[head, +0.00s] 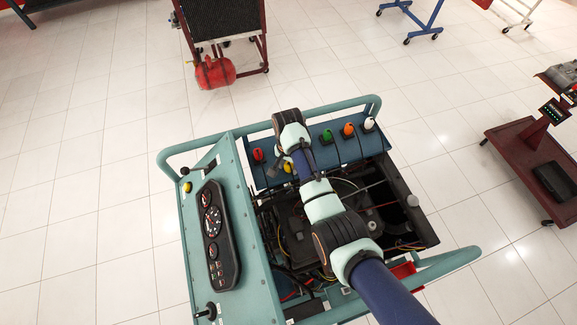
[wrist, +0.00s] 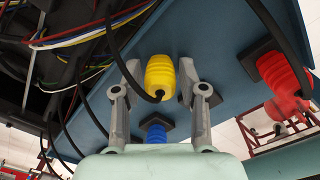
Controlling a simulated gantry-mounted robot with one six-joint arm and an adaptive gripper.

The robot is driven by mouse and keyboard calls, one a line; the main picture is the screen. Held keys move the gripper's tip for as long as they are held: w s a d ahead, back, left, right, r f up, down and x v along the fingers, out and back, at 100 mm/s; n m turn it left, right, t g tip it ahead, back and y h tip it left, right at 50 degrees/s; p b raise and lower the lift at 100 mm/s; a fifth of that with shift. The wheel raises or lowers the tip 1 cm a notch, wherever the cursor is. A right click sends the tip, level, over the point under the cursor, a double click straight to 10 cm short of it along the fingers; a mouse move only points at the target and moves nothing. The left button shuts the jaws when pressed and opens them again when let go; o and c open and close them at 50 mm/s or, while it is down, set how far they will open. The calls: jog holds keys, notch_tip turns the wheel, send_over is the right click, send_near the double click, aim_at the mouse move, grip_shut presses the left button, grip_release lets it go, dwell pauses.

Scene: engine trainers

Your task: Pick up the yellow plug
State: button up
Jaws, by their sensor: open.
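The yellow plug (wrist: 160,74) is ribbed, with a black cable from its end. It sits at the blue panel (wrist: 218,48). My gripper (wrist: 160,86) is open, with one finger on each side of the plug. A narrow gap seems to show at each finger; whether either touches is hard to tell. In the head view the yellow plug (head: 289,168) is partly hidden by my gripper (head: 283,162) and wrist.
A red plug (wrist: 284,74) and a blue plug (wrist: 156,133) are nearby on the panel. Green (head: 326,135), orange (head: 347,130) and white (head: 369,124) plugs stand to the right in the head view. Loose wires (wrist: 85,38) hang close by. A teal frame rail (head: 240,126) runs behind.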

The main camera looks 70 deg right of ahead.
grip_shut()
jog(key=shift+r, duration=0.1)
